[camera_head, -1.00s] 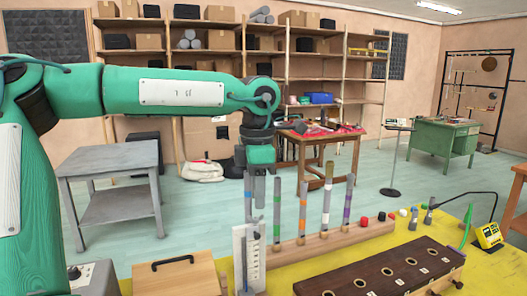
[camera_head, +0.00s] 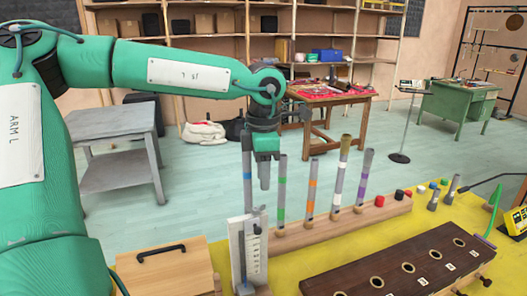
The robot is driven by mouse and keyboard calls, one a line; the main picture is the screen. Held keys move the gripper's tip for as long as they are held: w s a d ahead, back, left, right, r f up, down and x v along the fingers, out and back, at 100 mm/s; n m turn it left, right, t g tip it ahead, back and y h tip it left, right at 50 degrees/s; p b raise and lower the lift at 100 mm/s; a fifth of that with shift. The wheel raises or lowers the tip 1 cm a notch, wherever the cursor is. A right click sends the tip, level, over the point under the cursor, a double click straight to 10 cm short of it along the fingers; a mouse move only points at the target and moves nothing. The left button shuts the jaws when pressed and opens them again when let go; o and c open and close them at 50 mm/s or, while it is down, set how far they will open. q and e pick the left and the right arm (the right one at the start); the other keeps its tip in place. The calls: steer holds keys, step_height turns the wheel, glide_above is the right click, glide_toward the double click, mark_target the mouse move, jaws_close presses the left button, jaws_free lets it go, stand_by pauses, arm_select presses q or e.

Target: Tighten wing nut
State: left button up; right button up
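My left gripper (camera_head: 264,184) points down above the yellow bench, close to the upright white scale fixture (camera_head: 237,262). A grey tube with a blue band (camera_head: 247,176) stands upright just left of the gripper, in line with the fixture. I cannot tell whether they touch. The gripper's fingers look close together, but their opening is hard to see. A small dark knob-like part (camera_head: 257,229) shows on the fixture's upper right; it may be the wing nut, but is too small to be sure. My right gripper is not in view.
A wooden rail (camera_head: 380,211) holds several banded tubes right of the fixture. A dark wooden block with holes (camera_head: 345,275) lies in front. A wooden board with a black handle (camera_head: 150,284) is left. Small caps (camera_head: 379,201) lie behind the block.

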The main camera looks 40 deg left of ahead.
arm_select(q)
step_height(320, 180, down, 7)
steer(key=shift+s, duration=0.1)
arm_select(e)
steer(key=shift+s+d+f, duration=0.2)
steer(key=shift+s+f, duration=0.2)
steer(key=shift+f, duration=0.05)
arm_select(q)
jaws_close()
steer(key=m, duration=0.2)
steer(key=shift+s+d+m, duration=0.1)
steer(key=shift+d+m, duration=0.1)
steer(key=shift+m, duration=0.2)
steer(key=shift+s+m, duration=0.1)
steer(key=shift+m, duration=0.6)
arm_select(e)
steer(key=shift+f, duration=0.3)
arm_select(q)
steer(key=m, duration=0.4)
steer(key=shift+s+d+r, duration=0.1)
steer(key=shift+s+d, duration=0.05)
steer(key=shift+s, duration=0.1)
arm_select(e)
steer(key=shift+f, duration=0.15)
